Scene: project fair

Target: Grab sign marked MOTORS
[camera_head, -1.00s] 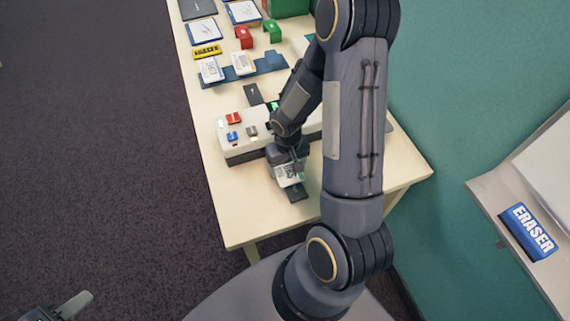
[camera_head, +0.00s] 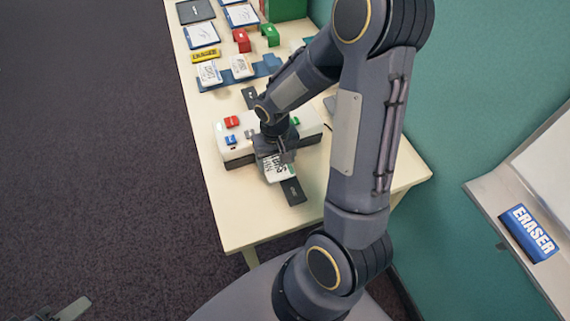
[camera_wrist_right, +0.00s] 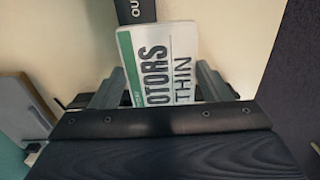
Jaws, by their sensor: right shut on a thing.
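The sign marked MOTORS (camera_wrist_right: 160,62) is a white card with a green edge band. In the head view the sign (camera_head: 279,171) shows just below my right gripper (camera_head: 277,157), over the near part of the table. I cannot tell whether it touches the table. My left gripper (camera_head: 72,310) shows only as a tip at the bottom left edge; its jaw state is unclear.
A dark plate (camera_head: 293,191) lies beside the sign. A white box (camera_head: 238,150) with coloured pieces stands behind. Farther back are two signs on a blue stand (camera_head: 222,79), red and green blocks and framed cards. A blue ERASER (camera_head: 530,232) lies on a ledge at right.

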